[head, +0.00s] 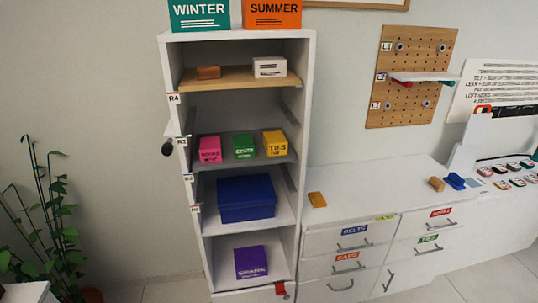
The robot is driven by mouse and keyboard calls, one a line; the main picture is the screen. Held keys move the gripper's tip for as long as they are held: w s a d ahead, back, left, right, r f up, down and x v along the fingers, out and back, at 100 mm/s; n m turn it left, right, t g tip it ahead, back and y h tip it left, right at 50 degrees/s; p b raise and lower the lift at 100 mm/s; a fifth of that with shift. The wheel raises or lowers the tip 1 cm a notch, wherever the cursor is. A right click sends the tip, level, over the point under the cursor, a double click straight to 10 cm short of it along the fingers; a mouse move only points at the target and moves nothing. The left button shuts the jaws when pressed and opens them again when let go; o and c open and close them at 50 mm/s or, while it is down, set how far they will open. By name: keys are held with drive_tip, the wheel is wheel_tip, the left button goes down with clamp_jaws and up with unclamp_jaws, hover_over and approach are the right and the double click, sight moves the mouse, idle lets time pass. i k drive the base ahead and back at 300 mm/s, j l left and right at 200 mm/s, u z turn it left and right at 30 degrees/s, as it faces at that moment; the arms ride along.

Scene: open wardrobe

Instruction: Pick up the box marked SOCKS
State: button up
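The box marked SOCKS looks to be the pink box (210,149) at the left of the middle wardrobe shelf (222,163). Its lettering is small and blurred but reads like SOCKS. A green box (244,146) marked BELTS stands just to its right, and a yellow box (275,143) marked TIES is at the right end. The pink box sits upright, with a narrow gap to the green one. My gripper is not in view.
The open wardrobe (308,110) has side walls flanking the shelves. A large blue box (247,198) and a purple box (251,262) stand below. A dark knob (167,149) sticks out at the left side. A plant (45,220) stands left; a drawer unit (375,190) adjoins right.

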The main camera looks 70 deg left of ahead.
sight(210, 147)
drive_tip(key=u, duration=2.8)
